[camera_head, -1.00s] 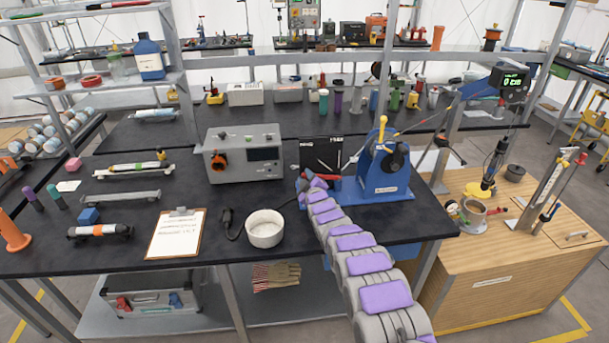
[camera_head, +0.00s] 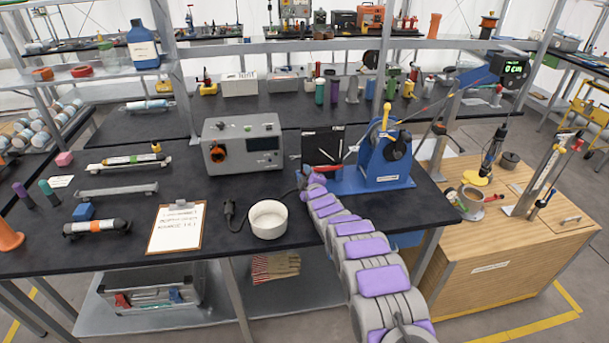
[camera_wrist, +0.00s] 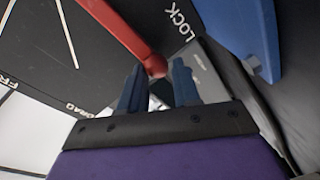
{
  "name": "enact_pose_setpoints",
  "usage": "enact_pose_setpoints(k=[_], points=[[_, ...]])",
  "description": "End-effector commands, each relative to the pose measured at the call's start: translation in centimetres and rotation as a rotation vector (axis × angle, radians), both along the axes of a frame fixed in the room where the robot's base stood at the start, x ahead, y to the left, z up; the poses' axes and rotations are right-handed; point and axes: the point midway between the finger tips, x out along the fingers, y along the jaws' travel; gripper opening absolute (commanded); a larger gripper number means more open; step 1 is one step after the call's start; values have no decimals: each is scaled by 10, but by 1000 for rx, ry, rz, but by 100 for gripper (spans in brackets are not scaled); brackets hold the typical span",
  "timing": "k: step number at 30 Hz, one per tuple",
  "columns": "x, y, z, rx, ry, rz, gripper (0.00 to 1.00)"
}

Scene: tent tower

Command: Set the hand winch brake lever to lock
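The hand winch (camera_head: 385,168) is blue and stands at the right end of the black workbench. Its red brake lever (camera_head: 328,168) shows in front of a black panel (camera_head: 322,145). In the wrist view the lever (camera_wrist: 118,30) ends in a round red knob (camera_wrist: 155,66). The panel there carries the white words LOCK (camera_wrist: 180,24) and DRAG, plus a partly cut-off FR. My gripper (camera_wrist: 157,72) is open, its two blue fingers apart, with the knob at the gap between their tips. I cannot tell whether they touch it. In the head view my purple-and-grey arm reaches the lever.
A grey control box (camera_head: 242,143) stands left of the winch. A white bowl (camera_head: 268,220) and a clipboard (camera_head: 176,228) lie near the bench's front. A wooden cabinet (camera_head: 490,262) stands at the right. In the wrist view a blue winch part (camera_wrist: 245,30) is close right of the fingers.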

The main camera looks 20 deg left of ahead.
Motion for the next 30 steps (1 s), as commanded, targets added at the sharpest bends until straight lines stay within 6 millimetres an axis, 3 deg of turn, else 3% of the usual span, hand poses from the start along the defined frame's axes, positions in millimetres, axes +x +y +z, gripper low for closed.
enact_pose_setpoints(k=[1, 7, 18, 30], points=[[1, -6, -10, -8, 17, -9, 32], [3, -8, -9, -5, 16, -13, 51], [5, -12, -4, 2, 9, -17, 51], [0, -2, -2, -2, 3, -7, 51]])
